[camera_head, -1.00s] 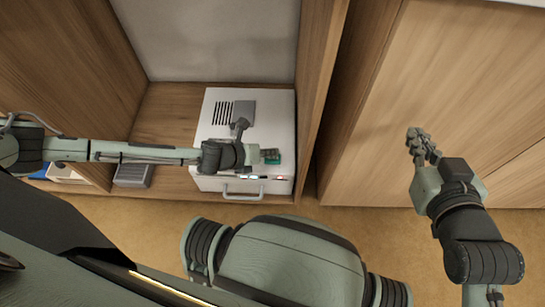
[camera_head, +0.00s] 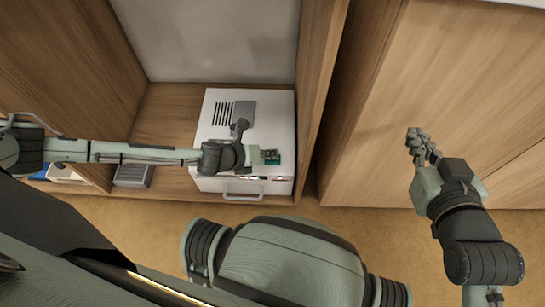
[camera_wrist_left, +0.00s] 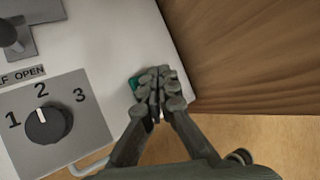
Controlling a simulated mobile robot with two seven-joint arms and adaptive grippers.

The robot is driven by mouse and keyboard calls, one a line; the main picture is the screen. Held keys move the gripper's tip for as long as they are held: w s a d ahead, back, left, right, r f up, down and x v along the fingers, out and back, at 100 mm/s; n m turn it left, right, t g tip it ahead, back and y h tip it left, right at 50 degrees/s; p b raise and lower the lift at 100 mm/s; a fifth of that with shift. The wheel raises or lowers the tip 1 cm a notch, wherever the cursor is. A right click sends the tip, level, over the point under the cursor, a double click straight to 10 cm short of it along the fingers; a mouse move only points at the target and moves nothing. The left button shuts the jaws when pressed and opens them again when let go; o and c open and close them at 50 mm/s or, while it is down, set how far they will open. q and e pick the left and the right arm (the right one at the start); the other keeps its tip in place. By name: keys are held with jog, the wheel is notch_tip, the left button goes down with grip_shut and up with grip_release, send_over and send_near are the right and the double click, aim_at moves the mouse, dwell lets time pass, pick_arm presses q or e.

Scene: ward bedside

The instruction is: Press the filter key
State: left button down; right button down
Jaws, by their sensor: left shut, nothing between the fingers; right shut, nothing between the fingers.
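A white machine (camera_head: 205,183) stands in the open wooden bay, with a green patch (camera_head: 273,161) on its top near the right front corner. No filter key label is readable there. My left gripper (camera_head: 267,156) is shut and empty, with its fingertips over the green patch and hiding most of it. In the left wrist view the shut fingers (camera_wrist_left: 156,78) cover all but the left edge of the green patch (camera_wrist_left: 134,84). I cannot tell whether they touch it. My right gripper (camera_head: 418,138) is shut and empty, in front of the wooden cabinet at the right.
A dial (camera_wrist_left: 46,126) marked 1, 2, 3 sits on the machine, left of the fingers. A front handle (camera_head: 241,197) and small lights are at the machine's front edge. A wooden side panel (camera_head: 317,80) rises close to its right. A grey box (camera_head: 132,175) stands left.

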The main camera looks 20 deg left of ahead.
aim_at(270, 160)
dwell(0.4)
pick_arm(q)
jog(key=shift+f, duration=0.45)
jog(key=shift+f, duration=0.35)
dwell(0.7)
jog(key=shift+r+p, duration=0.8)
notch_tip(270, 160, up, 5)
jog(key=p, duration=0.5)
jog(key=shift+p, duration=0.35)
dwell(0.5)
